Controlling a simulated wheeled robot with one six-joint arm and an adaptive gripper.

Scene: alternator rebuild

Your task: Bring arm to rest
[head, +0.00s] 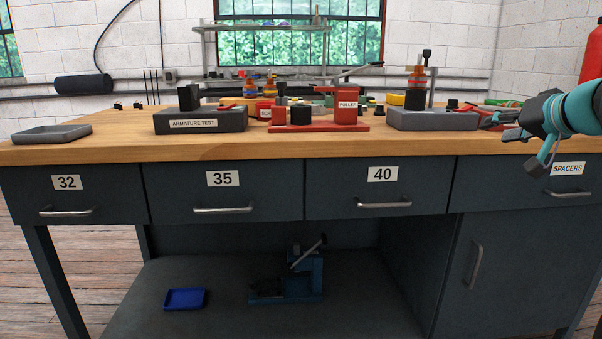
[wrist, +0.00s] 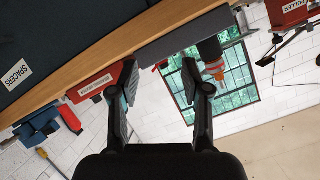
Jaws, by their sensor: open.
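My gripper (head: 517,131) shows at the right of the head view, in front of the bench's right part and above the drawer labelled SPACERS. My teal and black arm reaches in from the right edge. In the wrist view my gripper (wrist: 160,85) has its two fingers apart with nothing between them. The workbench (head: 120,150) has a wooden top and dark drawers labelled 32, 35, 40 and SPACERS, all shut.
On the bench stand a grey tray (head: 50,134), the ARMATURE TEST box (head: 205,122), the red PULLER fixture (head: 346,108) and a grey stand (head: 432,120). A blue tray (head: 185,299) and a blue press (head: 290,287) sit on the lower shelf. A red cylinder (head: 592,55) is at far right.

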